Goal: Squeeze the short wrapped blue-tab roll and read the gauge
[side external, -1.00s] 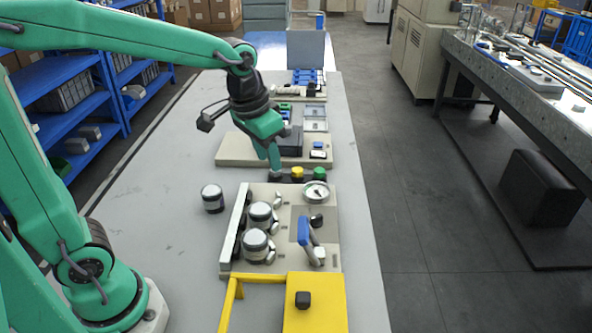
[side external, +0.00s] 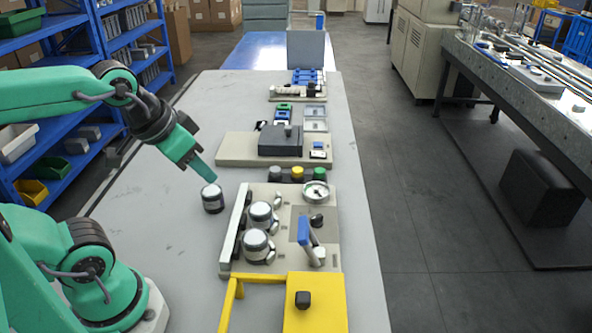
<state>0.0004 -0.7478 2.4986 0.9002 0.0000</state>
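My gripper (side external: 212,179) points down and to the right, its tip just above a short dark roll-like cylinder with a pale top (side external: 212,198). That cylinder stands alone on the grey table; I see no blue tab on it, and contact with the tip is unclear. Whether the fingers are open or shut cannot be made out. The round white gauge (side external: 316,191) sits at the back right corner of the beige base plate (side external: 282,267); its reading is too small to tell. Small blue-topped items (side external: 283,115) lie on the board farther back, too small to identify as rolls.
A grey block (side external: 280,140) is behind. A yellow stand (side external: 314,300) is in front.

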